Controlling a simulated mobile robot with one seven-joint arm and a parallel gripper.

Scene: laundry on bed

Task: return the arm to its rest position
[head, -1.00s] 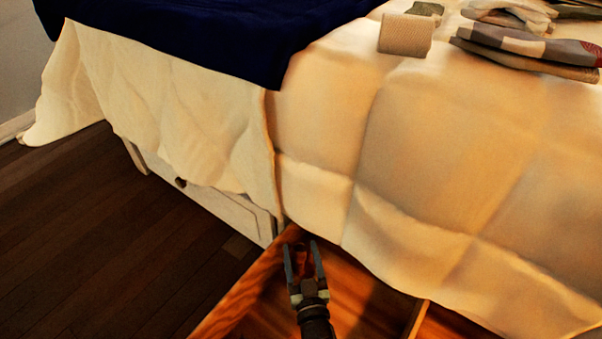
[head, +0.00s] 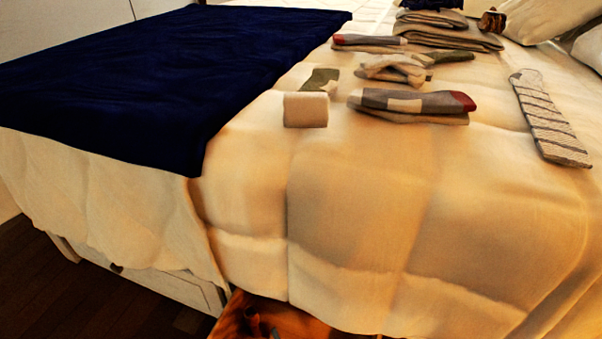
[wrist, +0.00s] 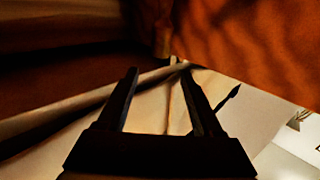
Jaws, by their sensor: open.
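My gripper (wrist: 160,80) shows in the wrist view with its two dark fingers apart and nothing between them. It points toward orange-brown wood (wrist: 245,45) and a pale surface, in deep shadow. A small dark part of my gripper (head: 254,322) shows there over the drawer, too small to read the fingers. The rest of my arm is out of the head view.
A navy blanket (head: 170,80) lies at left. Folded socks (head: 415,101), a beige roll (head: 305,110) and a striped sock (head: 548,115) lie on top. Dark floor (head: 40,290) is clear at lower left.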

